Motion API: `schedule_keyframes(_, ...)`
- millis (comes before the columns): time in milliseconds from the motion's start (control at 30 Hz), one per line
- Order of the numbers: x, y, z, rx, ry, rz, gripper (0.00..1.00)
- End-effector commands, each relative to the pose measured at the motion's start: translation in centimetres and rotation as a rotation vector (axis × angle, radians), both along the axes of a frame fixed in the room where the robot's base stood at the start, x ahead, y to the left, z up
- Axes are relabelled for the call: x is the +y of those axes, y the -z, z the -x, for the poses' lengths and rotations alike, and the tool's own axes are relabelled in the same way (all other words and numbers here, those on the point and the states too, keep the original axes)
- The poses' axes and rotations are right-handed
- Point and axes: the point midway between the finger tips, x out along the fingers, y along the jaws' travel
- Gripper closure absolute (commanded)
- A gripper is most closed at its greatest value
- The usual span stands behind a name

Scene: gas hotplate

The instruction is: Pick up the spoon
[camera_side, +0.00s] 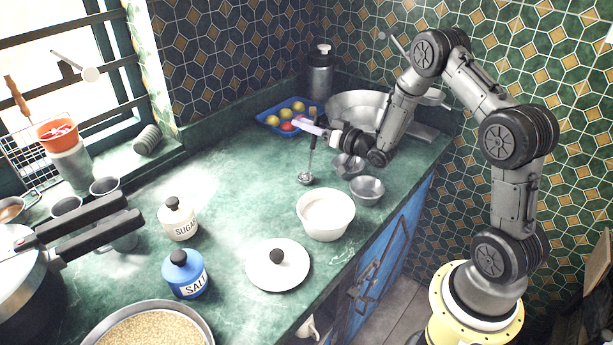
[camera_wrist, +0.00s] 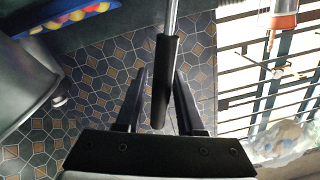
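The spoon (camera_side: 309,160) is long, with a dark handle and a thin metal stem. In the side view it hangs nearly upright, its bowl low over the counter; I cannot tell whether the bowl touches the surface. My gripper (camera_side: 313,129) reaches in from the right, with its fingers around the dark handle near the top. In the wrist view the handle (camera_wrist: 166,82) lies between the two fingers of my gripper (camera_wrist: 161,75), close to the right one, and the metal stem runs up out of the picture. The gripper looks shut on the handle.
Salt (camera_side: 186,278) and sugar (camera_side: 177,222) jars stand left. The counter left of the spoon is clear.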

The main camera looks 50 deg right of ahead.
Motion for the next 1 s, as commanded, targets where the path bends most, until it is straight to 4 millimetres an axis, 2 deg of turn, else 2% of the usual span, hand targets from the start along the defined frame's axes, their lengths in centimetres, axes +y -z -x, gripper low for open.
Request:
schedule_keyframes(33, -0.01, 0.00, 0.02, 0.000, 0.000, 0.000, 0.74)
schedule_keyframes(167, -0.01, 0.00, 0.03, 0.000, 0.000, 0.000, 0.97)
schedule_keyframes(200, -0.01, -0.01, 0.03, 0.000, 0.000, 0.000, 1.00)
schedule_keyframes(1000, -0.01, 0.00, 0.04, 0.000, 0.000, 0.000, 1.00)
